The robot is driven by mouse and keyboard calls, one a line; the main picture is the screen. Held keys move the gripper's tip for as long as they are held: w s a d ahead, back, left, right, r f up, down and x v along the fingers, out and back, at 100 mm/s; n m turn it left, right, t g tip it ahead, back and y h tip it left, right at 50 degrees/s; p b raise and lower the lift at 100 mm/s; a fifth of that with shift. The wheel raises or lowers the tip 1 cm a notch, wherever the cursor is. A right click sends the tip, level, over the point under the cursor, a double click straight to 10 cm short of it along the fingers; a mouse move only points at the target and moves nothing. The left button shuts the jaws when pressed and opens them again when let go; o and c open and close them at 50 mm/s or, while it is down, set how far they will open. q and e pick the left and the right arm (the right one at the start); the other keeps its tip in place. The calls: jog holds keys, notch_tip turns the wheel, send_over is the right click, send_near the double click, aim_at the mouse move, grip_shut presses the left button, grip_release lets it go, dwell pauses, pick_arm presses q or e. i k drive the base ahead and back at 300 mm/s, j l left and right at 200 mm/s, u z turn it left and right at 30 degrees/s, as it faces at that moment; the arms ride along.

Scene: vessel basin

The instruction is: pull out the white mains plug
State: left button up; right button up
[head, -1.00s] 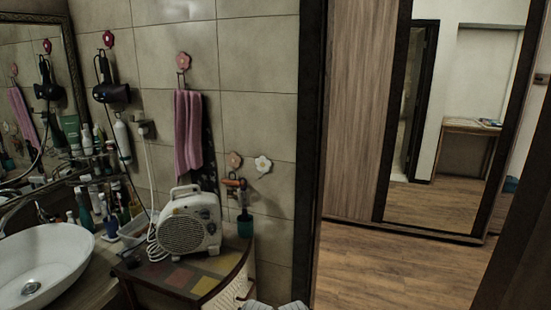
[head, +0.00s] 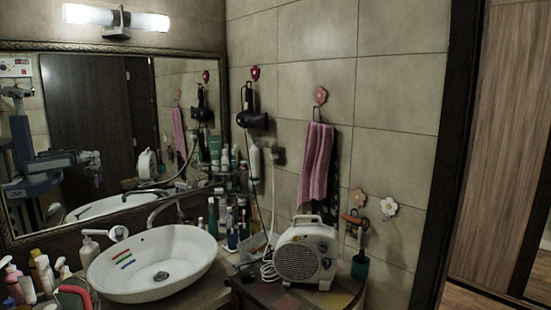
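The wall socket (head: 279,156) is on the tiled wall, right of the white spray bottle and left of the pink towel. The white mains plug is too small and dim to make out clearly there. A pale cord (head: 273,190) hangs below the socket toward the white fan heater (head: 305,252). The heater stands on a small table with a patterned top (head: 290,297). Neither of my grippers shows directly in the head view. Part of my own body is reflected in the mirror at the left.
A white basin (head: 160,265) and several bottles (head: 225,222) are left of the heater. A hair dryer (head: 252,121) hangs above the spray bottle (head: 254,162). A pink towel (head: 317,165) hangs right of the socket. A mirror (head: 110,130) covers the left wall.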

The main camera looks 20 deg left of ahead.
aim_at(274, 156)
jog(key=i+j+z, duration=0.15)
jog(key=j, duration=0.65)
jog(key=i+j+z, duration=0.2)
jog(key=j, duration=0.65)
jog(key=j+z, duration=0.15)
jog(key=j, duration=0.65)
